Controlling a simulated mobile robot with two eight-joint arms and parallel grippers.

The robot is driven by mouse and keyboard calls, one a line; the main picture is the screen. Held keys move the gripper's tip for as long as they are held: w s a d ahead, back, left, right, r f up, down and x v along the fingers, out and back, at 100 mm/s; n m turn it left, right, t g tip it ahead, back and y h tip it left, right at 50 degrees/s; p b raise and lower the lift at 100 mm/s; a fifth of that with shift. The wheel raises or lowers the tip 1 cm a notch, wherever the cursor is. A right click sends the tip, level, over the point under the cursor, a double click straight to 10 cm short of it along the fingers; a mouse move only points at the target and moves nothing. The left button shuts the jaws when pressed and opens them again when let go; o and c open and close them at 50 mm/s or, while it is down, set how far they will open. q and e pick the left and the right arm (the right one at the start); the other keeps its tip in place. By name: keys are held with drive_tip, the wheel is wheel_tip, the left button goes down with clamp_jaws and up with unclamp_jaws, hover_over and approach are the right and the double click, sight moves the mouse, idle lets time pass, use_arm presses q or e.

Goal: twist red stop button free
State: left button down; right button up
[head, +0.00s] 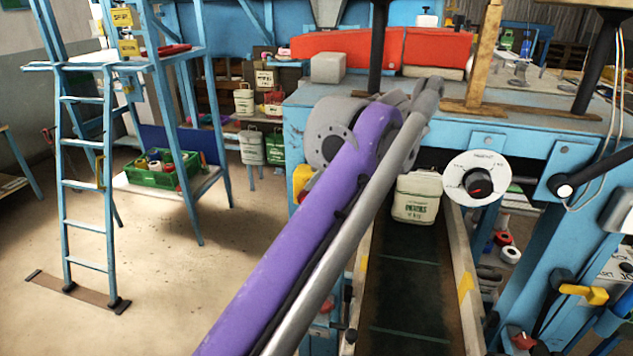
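A yellow box (302,182) sits on the blue machine's near left side, largely covered by a purple and grey arm link of mine. A little red seems to show on it, but I cannot tell whether this is the stop button. A small red knob-like part (522,341) shows low at the right, too small to identify surely. A round white dial (476,178) with a black and red knob is on the machine front. No fingers of my left or right gripper can be made out.
A conveyor belt (405,290) runs toward me beneath the blue machine table (520,135), with a pale sack (417,198) at its far end. A yellow-handled lever (584,294) is at right. A blue ladder (85,180) and green crate (163,170) stand left. Floor between is clear.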

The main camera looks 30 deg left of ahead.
use_arm(q)
drive_tip(key=shift+w+d+f+y, duration=0.1)
drive_tip(key=shift+d+f+y, duration=0.15)
drive_tip(key=shift+y, duration=0.25)
drive_tip(key=c, duration=1.1)
unclamp_jaws()
drive_tip(key=shift+f, duration=0.1)
drive_tip(key=shift+o, duration=1.1)
drive_tip(key=shift+a, duration=0.1)
drive_tip(key=shift+o, duration=0.2)
drive_tip(key=shift+w+a, duration=0.1)
drive_tip(key=shift+a, duration=0.05)
drive_tip(key=p+v, duration=0.1)
drive_tip(key=v, duration=1)
use_arm(e)
drive_tip(key=shift+w+a+r, duration=0.1)
drive_tip(key=shift+w+r, duration=0.15)
drive_tip(key=shift+r, duration=0.3)
drive_tip(key=shift+w+r, duration=0.25)
drive_tip(key=shift+r, duration=0.25)
use_arm(q)
drive_tip(key=shift+w+f, duration=0.1)
drive_tip(key=shift+w, duration=0.05)
